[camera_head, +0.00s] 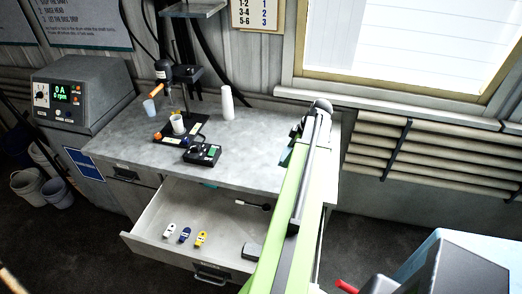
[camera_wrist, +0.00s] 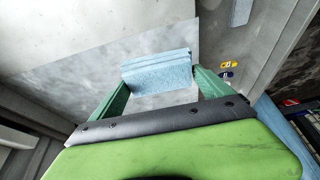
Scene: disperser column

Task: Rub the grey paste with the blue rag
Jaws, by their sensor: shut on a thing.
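The blue rag (camera_wrist: 158,70) is a light-blue folded block between the dark green fingers of my gripper (camera_wrist: 155,82) in the wrist view. My gripper is shut on it, above or at the grey bench top; I cannot tell whether the rag touches it. In the head view my green arm reaches over the right end of the bench (camera_head: 245,135). My gripper (camera_head: 289,152) shows there only as a small dark green part, and the arm hides the rag. I cannot pick out the grey paste in either view.
Below, an open drawer (camera_head: 150,243) holds several small items.

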